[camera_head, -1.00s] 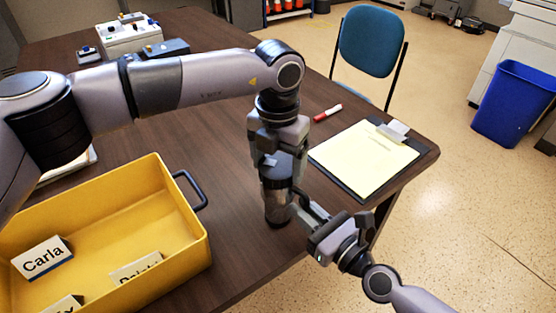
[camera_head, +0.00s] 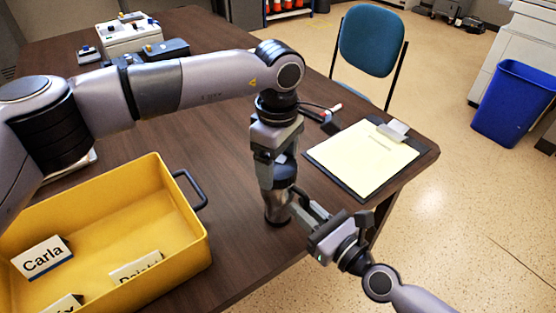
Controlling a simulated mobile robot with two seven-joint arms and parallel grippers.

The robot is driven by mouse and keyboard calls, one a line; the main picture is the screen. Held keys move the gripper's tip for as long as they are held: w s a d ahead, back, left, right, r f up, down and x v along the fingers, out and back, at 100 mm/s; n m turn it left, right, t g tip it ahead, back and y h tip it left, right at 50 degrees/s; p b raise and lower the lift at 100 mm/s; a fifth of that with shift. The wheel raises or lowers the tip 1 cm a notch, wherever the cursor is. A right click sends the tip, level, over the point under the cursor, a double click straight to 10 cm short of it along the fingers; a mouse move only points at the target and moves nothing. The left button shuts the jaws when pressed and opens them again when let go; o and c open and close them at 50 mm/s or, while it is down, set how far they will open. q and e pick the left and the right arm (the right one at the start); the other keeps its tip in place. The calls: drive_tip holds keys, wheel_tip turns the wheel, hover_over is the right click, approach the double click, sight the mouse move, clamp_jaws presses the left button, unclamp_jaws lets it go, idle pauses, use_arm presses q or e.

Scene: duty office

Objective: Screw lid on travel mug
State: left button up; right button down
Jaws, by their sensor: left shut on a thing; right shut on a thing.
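The travel mug (camera_head: 277,211) stands upright on the brown table, with a metallic body and dark upper part. My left gripper (camera_head: 279,166) points straight down from above and is shut on the lid (camera_head: 284,175) at the top of the mug. The gripper hides much of the lid, so I cannot tell how tightly it sits. My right gripper (camera_head: 291,205) comes in from the lower right and is shut on the mug body from the side.
A yellow crate (camera_head: 192,245) with name cards stands at the left front. A clipboard with yellow paper (camera_head: 362,158) lies at the right, close to my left gripper. A blue chair (camera_head: 370,42) stands beyond the table edge.

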use_arm(q)
drive_tip(key=m, duration=0.3)
use_arm(e)
drive_tip(key=shift+f, duration=0.1)
use_arm(q)
drive_tip(key=o, duration=1)
drive_tip(key=shift+c, duration=0.2)
drive_tip(key=shift+r, duration=0.15)
wheel_tip(320, 180, up, 12)
use_arm(e)
drive_tip(key=c, duration=1)
unclamp_jaws()
drive_tip(key=shift+s+d, duration=0.1)
use_arm(q)
drive_tip(key=shift+f+b, duration=0.9)
drive_tip(key=shift+f, duration=0.05)
use_arm(e)
drive_tip(key=shift+v, duration=3.5)
